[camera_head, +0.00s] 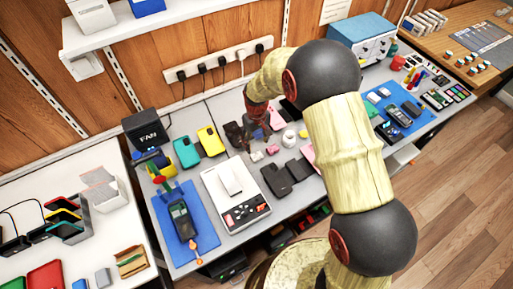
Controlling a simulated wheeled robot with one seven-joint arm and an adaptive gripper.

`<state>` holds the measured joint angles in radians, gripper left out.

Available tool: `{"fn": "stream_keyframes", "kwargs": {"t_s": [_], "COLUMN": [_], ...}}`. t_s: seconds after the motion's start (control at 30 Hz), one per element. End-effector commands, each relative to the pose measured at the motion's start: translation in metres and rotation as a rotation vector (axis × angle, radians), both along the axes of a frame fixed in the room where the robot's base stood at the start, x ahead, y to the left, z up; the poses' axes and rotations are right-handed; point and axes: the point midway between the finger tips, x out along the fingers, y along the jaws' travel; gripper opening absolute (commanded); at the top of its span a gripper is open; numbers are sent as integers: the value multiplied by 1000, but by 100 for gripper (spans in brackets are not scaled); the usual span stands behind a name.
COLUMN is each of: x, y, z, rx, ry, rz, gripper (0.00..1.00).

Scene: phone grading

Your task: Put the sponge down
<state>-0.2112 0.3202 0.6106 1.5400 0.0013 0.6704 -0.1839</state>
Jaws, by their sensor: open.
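My gripper (250,137) is small and dark in the head view, low over the middle of the grey workbench (222,113). It is open, and I see nothing held in it. My arm hides part of the bench to the right of the gripper.
A white scale (236,213) stands left of the pink blocks, with dark phone cases (287,177) to their right. Blue mats (205,205) and (404,116) lie at either side. A black FAN box (147,129) stands at the back left. Free bench space is small.

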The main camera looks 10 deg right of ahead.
Motion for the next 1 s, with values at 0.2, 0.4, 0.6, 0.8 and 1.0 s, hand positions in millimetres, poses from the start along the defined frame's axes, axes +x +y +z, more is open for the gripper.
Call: {"fn": "stream_keyframes", "kwargs": {"t_s": [0.2, 0.4, 0.6, 0.8, 1.0], "x": [0, -1, -3, -29, -77], "y": [0, 0, -8, -32, -60], "z": [27, 33, 67, 159, 240], "rx": [0, 0, 6, 24, 42], "ry": [0, 1, -31, -115, -205], "rz": [0, 0, -21, -88, -161], "gripper": [55, 55, 55, 55, 55]}}
